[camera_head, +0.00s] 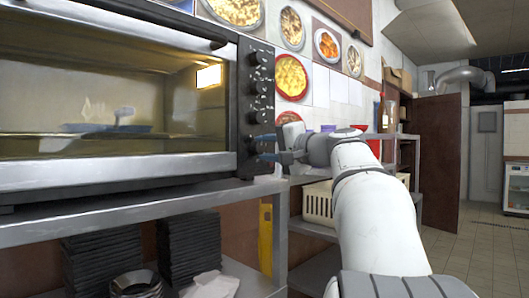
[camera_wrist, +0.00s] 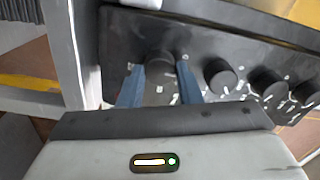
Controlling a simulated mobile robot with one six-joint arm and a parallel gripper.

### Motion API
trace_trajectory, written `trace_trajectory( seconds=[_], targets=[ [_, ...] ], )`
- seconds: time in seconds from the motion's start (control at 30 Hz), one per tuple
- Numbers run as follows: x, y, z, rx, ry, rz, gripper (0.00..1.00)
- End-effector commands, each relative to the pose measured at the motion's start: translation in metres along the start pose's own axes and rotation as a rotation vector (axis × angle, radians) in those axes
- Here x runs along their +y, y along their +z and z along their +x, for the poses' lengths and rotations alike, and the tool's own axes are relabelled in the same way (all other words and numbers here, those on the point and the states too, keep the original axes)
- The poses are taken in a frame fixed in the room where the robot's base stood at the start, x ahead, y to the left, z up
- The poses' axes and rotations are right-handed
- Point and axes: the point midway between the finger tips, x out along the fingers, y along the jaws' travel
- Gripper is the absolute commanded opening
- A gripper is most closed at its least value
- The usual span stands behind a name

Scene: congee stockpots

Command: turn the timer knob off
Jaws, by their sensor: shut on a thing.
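The oven (camera_head: 110,175) has a dark control panel with a column of several black knobs at its right side. My gripper (camera_head: 268,147) is at the lower end of this column, reaching in from the right. In the wrist view, the blue fingers of my gripper (camera_wrist: 160,75) stand on both sides of the end knob (camera_wrist: 158,60) and are shut on it. The other knobs (camera_wrist: 220,76) sit in a row to the right. The panel markings are too small to read, so I cannot confirm which knob is the timer. The end knob is partly hidden in the head view.
The oven stands on a metal shelf (camera_head: 130,210). Its window shows a lit inside with a dark pan (camera_head: 105,128). Below are stacked black trays (camera_head: 190,250) and a cream basket (camera_head: 318,203). Open floor (camera_head: 485,255) lies at the right.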

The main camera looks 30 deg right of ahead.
Motion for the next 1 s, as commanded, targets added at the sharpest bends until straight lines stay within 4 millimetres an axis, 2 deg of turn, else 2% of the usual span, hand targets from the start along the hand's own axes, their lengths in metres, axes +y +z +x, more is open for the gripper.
trace_trajectory(
  seconds=[0.33,0.37,0.6,0.87,1.0],
  targets=[
    [0.002,0.001,0.001,-0.003,0.003,-0.001,0.08],
    [0.002,0.001,0.001,-0.003,0.003,-0.001,0.33],
    [0.0,0.001,0.001,-0.002,0.0,-0.001,0.52],
    [0.0,0.0,-0.001,-0.001,-0.001,-0.002,0.53],
    [-0.001,-0.001,-0.015,0.002,0.0,-0.001,0.53]
  ],
)
